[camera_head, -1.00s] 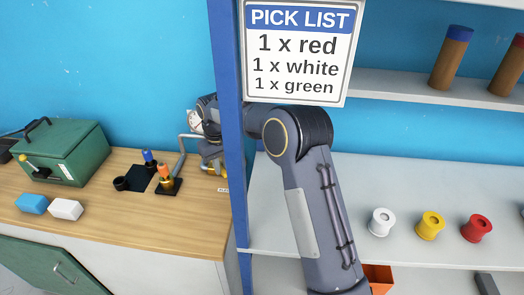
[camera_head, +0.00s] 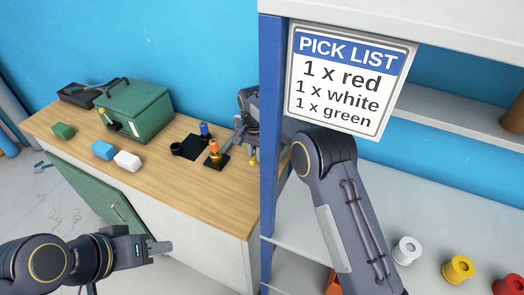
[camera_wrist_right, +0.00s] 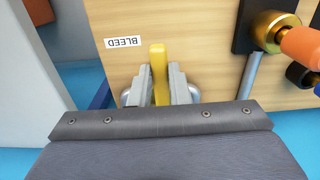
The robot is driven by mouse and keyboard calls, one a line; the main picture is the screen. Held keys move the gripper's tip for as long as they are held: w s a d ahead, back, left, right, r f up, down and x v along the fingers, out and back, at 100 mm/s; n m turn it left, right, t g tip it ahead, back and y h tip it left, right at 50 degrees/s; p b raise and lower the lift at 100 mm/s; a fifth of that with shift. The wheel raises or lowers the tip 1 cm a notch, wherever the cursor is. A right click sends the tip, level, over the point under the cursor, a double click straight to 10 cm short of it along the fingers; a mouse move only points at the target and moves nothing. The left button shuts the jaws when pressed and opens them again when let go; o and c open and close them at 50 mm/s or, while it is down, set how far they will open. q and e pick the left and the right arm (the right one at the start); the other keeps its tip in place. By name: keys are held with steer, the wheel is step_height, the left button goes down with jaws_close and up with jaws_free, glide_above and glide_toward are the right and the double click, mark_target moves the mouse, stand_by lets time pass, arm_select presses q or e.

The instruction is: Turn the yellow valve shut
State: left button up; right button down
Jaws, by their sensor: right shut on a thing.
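The yellow valve handle (camera_wrist_right: 158,70) stands between the two fingers of my right gripper (camera_wrist_right: 159,90) in the right wrist view, and the gripper is shut on it. A "BLEED" label (camera_wrist_right: 123,43) is on the wood just left of the handle.
On the bench (camera_head: 75,120) are a green toolbox (camera_head: 137,112), blue (camera_head: 103,149), white (camera_head: 127,161) and green (camera_head: 63,131) blocks, and orange-topped (camera_head: 214,147) and blue-topped (camera_head: 204,130) fittings. A blue post (camera_head: 271,130) stands beside my right arm. Shelves with spools (camera_head: 407,251) are at right.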

mark_target(255, 155)
steer(key=shift+w+r, duration=0.1)
stand_by(0.4)
steer(key=c, duration=1.4)
jaws_free()
steer(key=shift+o, duration=0.2)
steer(key=shift+a, duration=0.1)
step_height(255, 155, up, 8)
steer(key=shift+f+b, duration=0.15)
steer(key=shift+b, duration=0.25)
